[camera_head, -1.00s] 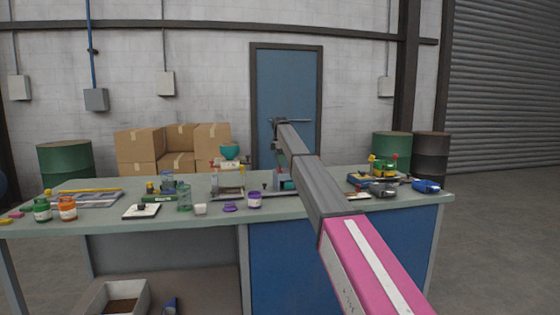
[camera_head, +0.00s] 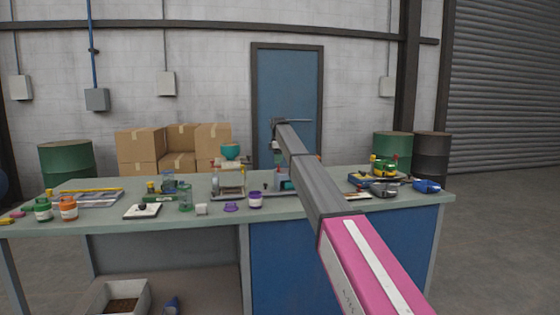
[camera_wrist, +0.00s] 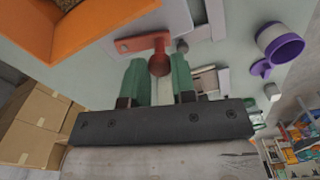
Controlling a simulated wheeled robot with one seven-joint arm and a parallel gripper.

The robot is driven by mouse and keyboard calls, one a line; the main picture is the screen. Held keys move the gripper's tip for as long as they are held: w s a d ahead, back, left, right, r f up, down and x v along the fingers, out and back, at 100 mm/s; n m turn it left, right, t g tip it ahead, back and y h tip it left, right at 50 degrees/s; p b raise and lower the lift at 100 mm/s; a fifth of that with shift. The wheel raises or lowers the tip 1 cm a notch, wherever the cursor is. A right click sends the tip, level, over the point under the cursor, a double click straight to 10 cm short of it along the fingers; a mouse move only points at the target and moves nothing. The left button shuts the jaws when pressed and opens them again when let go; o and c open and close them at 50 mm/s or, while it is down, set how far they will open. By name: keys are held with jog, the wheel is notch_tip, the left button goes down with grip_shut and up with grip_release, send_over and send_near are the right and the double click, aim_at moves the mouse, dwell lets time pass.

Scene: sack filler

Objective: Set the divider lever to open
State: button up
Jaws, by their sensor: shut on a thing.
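In the wrist view, a red lever (camera_wrist: 130,45) with a round knob lies on a grey plate. Its red knob (camera_wrist: 159,64) sits between the two green fingertips of my gripper (camera_wrist: 159,80), which is shut on it. The lever's arm points left from the knob side; I cannot read any open or shut marking. A large orange open-topped part (camera_wrist: 95,35) with brown contents stands at the upper left. In the head view, my arm reaches over the bench, and the fingers and lever cannot be made out there.
A purple-rimmed cup (camera_wrist: 280,43) stands right of the lever in the wrist view. The bench (camera_head: 150,228) holds jars, a teal bowl-like part (camera_head: 230,151), a white board (camera_head: 141,212) and a yellow-green toy-like object (camera_head: 383,167). Cardboard boxes (camera_head: 140,142) and a blue door (camera_head: 297,85) are behind.

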jog(key=shift+w+a+m, duration=0.2)
jog(key=shift+a+m, duration=0.35)
jog(key=shift+m, duration=0.95)
jog(key=shift+w+a+m, duration=0.25)
jog(key=shift+a+m, duration=0.25)
jog(key=shift+m, duration=1)
jog(key=shift+w+a+m, duration=0.2)
jog(key=shift+a+m, duration=0.35)
jog(key=shift+m, duration=0.95)
jog(key=o, duration=0.9)
notch_tip(320, 180, up, 11)
jog(key=shift+f, duration=0.1)
